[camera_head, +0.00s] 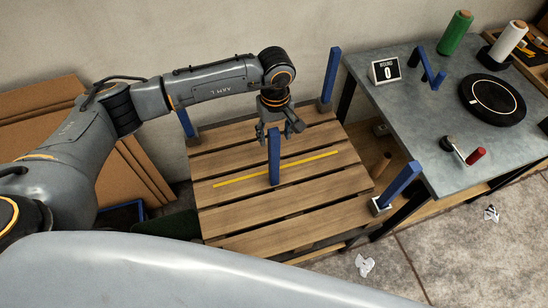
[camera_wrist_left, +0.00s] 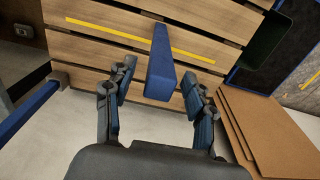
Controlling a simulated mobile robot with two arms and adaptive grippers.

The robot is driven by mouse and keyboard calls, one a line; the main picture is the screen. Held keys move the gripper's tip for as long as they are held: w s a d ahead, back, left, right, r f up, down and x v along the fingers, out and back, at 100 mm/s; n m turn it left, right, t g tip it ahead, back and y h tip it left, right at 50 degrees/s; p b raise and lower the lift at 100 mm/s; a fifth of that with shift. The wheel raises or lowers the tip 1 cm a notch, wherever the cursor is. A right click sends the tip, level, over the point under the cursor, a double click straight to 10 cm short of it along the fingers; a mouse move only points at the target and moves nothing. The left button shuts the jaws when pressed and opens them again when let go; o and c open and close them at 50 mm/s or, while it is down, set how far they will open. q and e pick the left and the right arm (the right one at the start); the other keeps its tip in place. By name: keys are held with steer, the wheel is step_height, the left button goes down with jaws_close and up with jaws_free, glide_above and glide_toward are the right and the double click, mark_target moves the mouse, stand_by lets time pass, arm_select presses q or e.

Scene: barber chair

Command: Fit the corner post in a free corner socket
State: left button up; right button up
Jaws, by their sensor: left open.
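A blue corner post (camera_head: 274,157) stands about upright in the middle of the slatted wooden pallet (camera_head: 235,143), by a yellow strip (camera_head: 325,158). My left gripper (camera_head: 279,134) is open above and behind the post's top. In the left wrist view the post (camera_wrist_left: 160,65) shows between the spread fingers (camera_wrist_left: 157,88), with a gap on both sides. Other blue posts stand at the pallet's back left (camera_head: 185,123), back right (camera_head: 330,76) and front right (camera_head: 402,182) corners, in corner sockets. The front left corner is hidden behind my own body. My right gripper is out of view.
A grey workbench (camera_head: 420,130) stands to the right, with a round black device (camera_head: 492,98), thread spools (camera_head: 455,33) and a "ROUND 0" sign (camera_head: 385,70). Cardboard sheets (camera_head: 142,170) lean at the left. Paper scraps (camera_head: 364,265) lie on the floor.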

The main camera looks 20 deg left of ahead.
mark_target(274, 145)
arm_select(q)
steer(key=f, duration=0.1)
steer(key=f+p, duration=0.1)
steer(key=f, duration=0.1)
steer(key=f+p, duration=0.1)
steer(key=f, duration=0.1)
steer(key=shift+w+a+f, duration=0.25)
steer(key=shift+f, duration=0.25)
jaws_close()
